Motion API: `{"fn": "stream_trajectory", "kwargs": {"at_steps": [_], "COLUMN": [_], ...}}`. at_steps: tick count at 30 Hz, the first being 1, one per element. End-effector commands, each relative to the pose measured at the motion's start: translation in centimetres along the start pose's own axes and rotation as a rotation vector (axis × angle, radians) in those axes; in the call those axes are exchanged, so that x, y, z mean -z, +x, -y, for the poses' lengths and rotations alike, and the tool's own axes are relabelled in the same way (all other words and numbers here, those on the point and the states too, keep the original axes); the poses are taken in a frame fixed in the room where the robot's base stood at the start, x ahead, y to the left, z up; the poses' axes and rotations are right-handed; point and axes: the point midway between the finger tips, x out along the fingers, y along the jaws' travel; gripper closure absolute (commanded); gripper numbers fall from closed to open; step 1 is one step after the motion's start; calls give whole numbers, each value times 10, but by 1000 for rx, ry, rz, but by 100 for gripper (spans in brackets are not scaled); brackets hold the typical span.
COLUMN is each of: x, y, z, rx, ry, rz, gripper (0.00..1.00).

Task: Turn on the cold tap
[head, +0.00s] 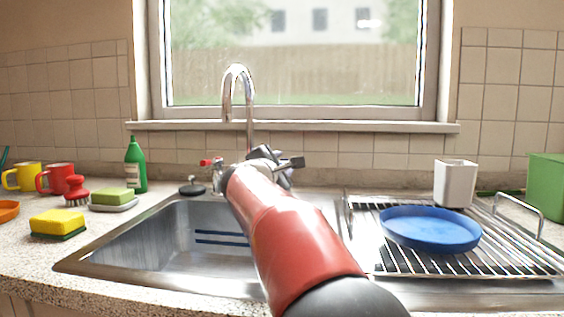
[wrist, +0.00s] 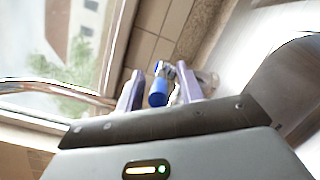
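The cold tap (wrist: 158,92) has a blue end and shows in the wrist view between my two fingers, apart from both as far as I can see. My gripper (wrist: 160,88) is open, with one finger on each side of the blue handle; how deep the handle sits between them is unclear. In the head view my gripper (head: 276,160) is at the base of the chrome spout (head: 237,85), on its right, and my arm hides the cold tap there. The red-marked hot tap (head: 211,161) is left of the spout.
The steel sink (head: 130,245) lies below. On the right, a wire rack (head: 400,262) holds a blue plate (head: 430,230) and a white cup (head: 455,184). On the left are a green bottle (head: 135,165), sponges (head: 57,222) and mugs (head: 60,177). A window sill (head: 320,127) runs behind.

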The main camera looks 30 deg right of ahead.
Motion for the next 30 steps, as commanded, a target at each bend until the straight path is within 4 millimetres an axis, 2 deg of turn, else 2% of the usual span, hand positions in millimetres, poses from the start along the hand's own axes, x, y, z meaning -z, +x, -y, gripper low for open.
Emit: {"fn": "stream_trajectory", "kwargs": {"at_steps": [10,18,19,30], "x": [0,0,0,-2], "y": [6,5,5,7], "z": [0,0,0,5], "rx": [-1,-1,-1,-22], "ry": [2,1,1,3], "rz": [0,-1,-1,-35], "gripper": [63,98,100,100]}}
